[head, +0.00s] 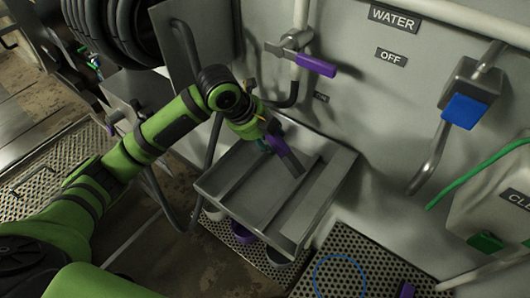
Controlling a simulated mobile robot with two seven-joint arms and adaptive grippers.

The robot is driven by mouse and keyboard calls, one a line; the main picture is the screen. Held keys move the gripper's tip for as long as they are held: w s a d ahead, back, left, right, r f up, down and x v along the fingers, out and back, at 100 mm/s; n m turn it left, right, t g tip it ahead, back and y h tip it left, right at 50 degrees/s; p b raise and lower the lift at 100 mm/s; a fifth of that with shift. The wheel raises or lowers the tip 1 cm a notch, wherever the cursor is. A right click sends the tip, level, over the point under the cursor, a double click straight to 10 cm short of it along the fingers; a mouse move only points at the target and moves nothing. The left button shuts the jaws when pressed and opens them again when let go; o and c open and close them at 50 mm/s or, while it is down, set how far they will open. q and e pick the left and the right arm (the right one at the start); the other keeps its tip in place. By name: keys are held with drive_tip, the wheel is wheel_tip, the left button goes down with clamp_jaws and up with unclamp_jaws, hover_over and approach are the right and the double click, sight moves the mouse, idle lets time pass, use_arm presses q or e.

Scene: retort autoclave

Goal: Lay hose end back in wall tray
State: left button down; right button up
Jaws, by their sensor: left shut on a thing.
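The wall tray (232,178) is a grey metal tray with raised dividers, fixed to the wall in the middle of the head view. My left gripper (265,137) is over the tray's back part, shut on the purple hose end (287,157). The hose end tilts down to the right into the tray area. I cannot tell whether its tip touches the tray floor. The fingers are small and partly hidden by the wrist. My right gripper is out of view.
A dark hose coil (115,28) hangs at upper left. A blue-handled lever (465,109) is at right. Below the tray are cups (278,258) and a perforated platform (365,250).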

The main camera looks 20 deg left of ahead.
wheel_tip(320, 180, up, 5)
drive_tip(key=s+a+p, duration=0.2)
drive_tip(key=p, duration=0.1)
use_arm(q)
drive_tip(key=shift+s+a+f+n+h+b, duration=0.25)
drive_tip(key=shift+s+f+n+h+b, duration=0.35)
drive_tip(key=shift+f, duration=2)
drive_tip(key=shift+s+a+f+n+h+b, duration=0.25)
drive_tip(key=shift+f+n+b, duration=0.55)
drive_tip(key=shift+f, duration=1.75)
drive_tip(key=shift+s+a+f+n+h+b, duration=0.35)
drive_tip(key=shift+f+n+b, duration=0.35)
drive_tip(key=shift+f, duration=1.9)
drive_tip(key=shift+s, duration=0.1)
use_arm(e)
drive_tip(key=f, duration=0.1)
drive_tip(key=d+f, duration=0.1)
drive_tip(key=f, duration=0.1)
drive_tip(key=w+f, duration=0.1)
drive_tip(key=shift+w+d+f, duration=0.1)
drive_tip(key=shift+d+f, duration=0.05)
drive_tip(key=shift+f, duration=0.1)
use_arm(q)
drive_tip(key=shift+f+b, duration=0.3)
drive_tip(key=shift+f, duration=0.05)
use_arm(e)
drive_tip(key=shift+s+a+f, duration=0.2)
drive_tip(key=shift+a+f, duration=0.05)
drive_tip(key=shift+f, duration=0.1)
